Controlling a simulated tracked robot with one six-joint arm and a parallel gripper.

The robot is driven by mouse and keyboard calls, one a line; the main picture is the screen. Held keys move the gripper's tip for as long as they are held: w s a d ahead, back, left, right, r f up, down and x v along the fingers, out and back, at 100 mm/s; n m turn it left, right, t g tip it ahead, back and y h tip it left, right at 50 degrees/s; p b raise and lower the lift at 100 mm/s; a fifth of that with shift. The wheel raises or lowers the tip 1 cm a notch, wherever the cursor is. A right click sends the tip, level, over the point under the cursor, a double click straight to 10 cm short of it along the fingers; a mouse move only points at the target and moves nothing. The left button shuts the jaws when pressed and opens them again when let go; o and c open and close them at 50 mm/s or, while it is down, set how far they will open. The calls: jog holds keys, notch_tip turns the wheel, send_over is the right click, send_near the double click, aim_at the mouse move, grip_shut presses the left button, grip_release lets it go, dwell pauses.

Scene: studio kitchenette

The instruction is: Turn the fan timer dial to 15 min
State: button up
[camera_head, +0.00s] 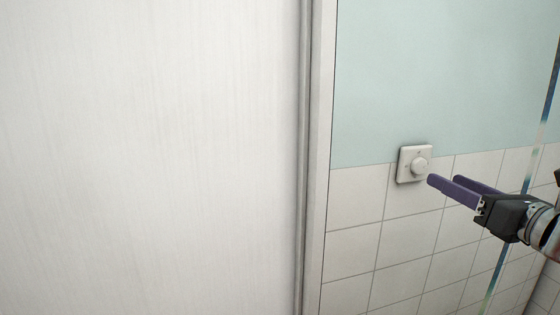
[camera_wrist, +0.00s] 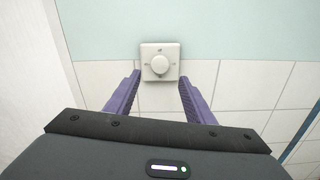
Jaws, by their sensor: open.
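The fan timer dial (camera_head: 420,166) is a round white knob on a square white wall plate (camera_head: 403,173). The plate is fixed where the pale green wall meets the tiles. In the wrist view the dial (camera_wrist: 159,65) is straight ahead, on the plate (camera_wrist: 147,77), with small marks around the knob too small to read. My gripper (camera_head: 440,181) has purple fingers, open and empty, pointing at the dial from the right and slightly below. In the wrist view my gripper (camera_wrist: 160,92) has its fingers either side of the dial's line, apparently short of the knob.
A large white door or panel (camera_head: 150,150) with a pale frame (camera_head: 322,150) fills the left. White tiles (camera_head: 350,257) cover the lower wall. A thin shiny vertical edge (camera_head: 540,130) stands at the right, near my arm. The wall around the plate is clear.

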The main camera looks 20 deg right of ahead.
aim_at(421, 168)
jog(key=shift+w+a, duration=0.15)
jog(key=shift+w, duration=3.45)
jog(key=shift+c, duration=0.2)
jog(key=c, duration=1)
jog(key=shift+n, duration=0.9)
jog(key=o, duration=1)
jog(key=shift+o, duration=0.2)
